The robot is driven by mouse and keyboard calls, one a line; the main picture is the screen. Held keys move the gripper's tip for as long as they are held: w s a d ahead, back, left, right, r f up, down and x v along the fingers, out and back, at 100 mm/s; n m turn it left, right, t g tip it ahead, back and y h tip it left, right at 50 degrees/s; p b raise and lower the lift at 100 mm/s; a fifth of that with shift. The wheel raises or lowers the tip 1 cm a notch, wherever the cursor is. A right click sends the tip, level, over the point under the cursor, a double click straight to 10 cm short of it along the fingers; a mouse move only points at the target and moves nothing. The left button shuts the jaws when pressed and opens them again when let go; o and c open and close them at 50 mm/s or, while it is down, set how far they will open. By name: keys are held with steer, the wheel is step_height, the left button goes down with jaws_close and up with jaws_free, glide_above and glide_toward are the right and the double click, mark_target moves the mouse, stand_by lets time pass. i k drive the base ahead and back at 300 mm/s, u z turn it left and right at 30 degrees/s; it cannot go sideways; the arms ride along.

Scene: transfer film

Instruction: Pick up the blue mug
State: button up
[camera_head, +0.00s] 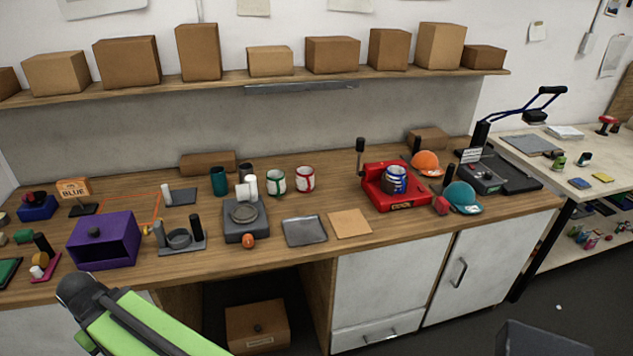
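The blue mug (396,181), white with blue bands, sits in the red mug press (380,197) on the right half of the wooden workbench (345,255). The press's red body surrounds part of the mug, so its lower part and sides are partly hidden. A green-banded white mug (276,183) and a red-banded white mug (305,180) stand to the left, near the middle of the bench. My green arm shows at the bottom left, well apart from the blue mug. My gripper's fingers do not show.
An orange cap (427,163) and a teal cap (462,196) lie right of the mug press. A grey tray (305,231) and a tan sheet (350,223) lie at its left. A purple box (104,240) stands at the left. Cardboard boxes line the shelf (220,83) above.

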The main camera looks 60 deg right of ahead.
mark_target(397, 182)
steer(key=u, duration=0.65)
steer(key=k, duration=0.2)
steer(key=u, duration=1.25)
steer(key=k, duration=2.6)
steer(key=z, duration=1.15)
steer(key=i, duration=1)
steer(key=z, duration=0.05)
